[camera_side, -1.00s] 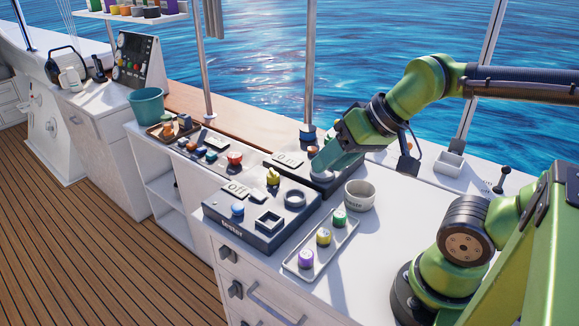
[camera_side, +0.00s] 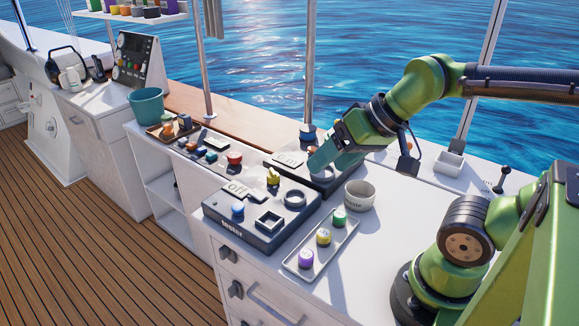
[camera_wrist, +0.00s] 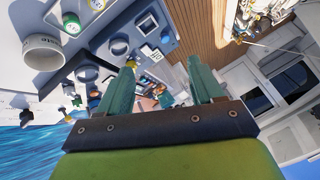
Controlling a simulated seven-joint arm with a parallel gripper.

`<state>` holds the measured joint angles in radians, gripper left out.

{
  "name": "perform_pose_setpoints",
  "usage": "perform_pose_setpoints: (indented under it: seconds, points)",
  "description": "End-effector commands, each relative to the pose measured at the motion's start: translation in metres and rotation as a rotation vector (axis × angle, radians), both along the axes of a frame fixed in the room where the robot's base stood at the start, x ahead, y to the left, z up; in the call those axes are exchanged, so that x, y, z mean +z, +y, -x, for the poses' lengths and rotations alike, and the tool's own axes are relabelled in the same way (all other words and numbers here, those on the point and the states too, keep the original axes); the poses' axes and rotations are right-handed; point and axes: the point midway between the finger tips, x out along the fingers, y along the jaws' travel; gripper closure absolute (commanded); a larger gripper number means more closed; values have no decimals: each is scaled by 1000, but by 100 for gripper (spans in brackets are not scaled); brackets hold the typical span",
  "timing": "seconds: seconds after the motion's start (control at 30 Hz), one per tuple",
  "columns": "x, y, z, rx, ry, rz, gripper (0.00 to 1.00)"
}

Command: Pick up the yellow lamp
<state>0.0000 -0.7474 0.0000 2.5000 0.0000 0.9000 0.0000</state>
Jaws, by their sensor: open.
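A yellow lamp (camera_side: 323,236) stands upright in the middle of a small metal tray (camera_side: 303,268), between a green lamp (camera_side: 339,217) and a purple lamp (camera_side: 306,258). My gripper (camera_side: 316,166) is open and empty. It is up and behind the tray, over the rear dark box. In the wrist view its two teal fingers (camera_wrist: 160,68) are spread with nothing held between them. Another yellow piece (camera_side: 273,176) is on the back of the front tester box. The green lamp also shows in the wrist view (camera_wrist: 72,22).
The dark tester box (camera_side: 232,229) with a blue lamp, ring and square socket sits left of the tray. A "waste" cup (camera_side: 360,197) stands behind the tray. The rear dark box (camera_side: 325,181) lies under my gripper. White counter right of the tray is clear.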

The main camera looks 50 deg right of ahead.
Motion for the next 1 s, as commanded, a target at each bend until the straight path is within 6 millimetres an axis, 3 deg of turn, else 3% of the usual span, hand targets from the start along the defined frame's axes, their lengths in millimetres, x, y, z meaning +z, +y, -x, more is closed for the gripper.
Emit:
perform_pose_setpoints:
  seconds: [0.23,0.5,0.77,1.0]
  points:
    - [-27,-11,-19,55,188,71,34]
    - [-58,-41,-34,423,505,300,34]
    - [-59,-48,-28,602,556,364,34]
    - [-106,-48,-27,606,559,363,34]
